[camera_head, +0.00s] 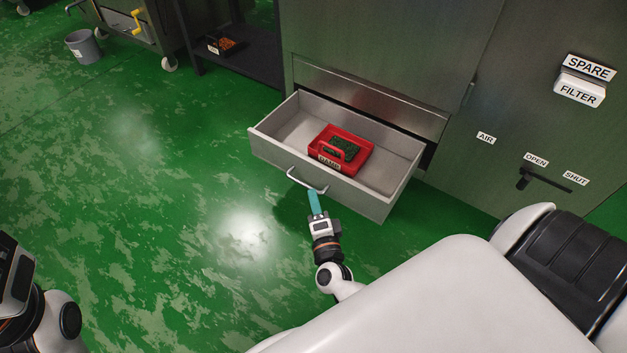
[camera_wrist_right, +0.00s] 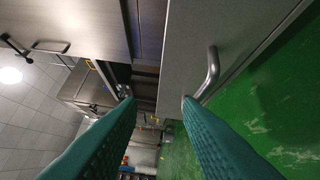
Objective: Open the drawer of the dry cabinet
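The dry cabinet's drawer (camera_head: 392,207) stands pulled well out of the grey metal cabinet (camera_head: 390,40). Its bar handle (camera_head: 306,182) is on the front panel and also shows in the right wrist view (camera_wrist_right: 211,70). My right gripper (camera_head: 314,195) is at the right end of the handle. In the right wrist view its two teal fingers (camera_wrist_right: 158,100) are spread, with nothing visible held between them. The handle's near end meets or passes behind the right-hand fingertip; contact is unclear. My left arm shows at the lower left of the head view, its fingers out of sight.
A red labelled bin (camera_head: 358,163) with dark green contents lies in the drawer. A black lever (camera_head: 540,180) sits on the cabinet panel to the right, below a filter box (camera_head: 579,88). A grey bucket (camera_head: 83,47) stands far left. The green floor (camera_head: 150,200) left of the drawer is clear.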

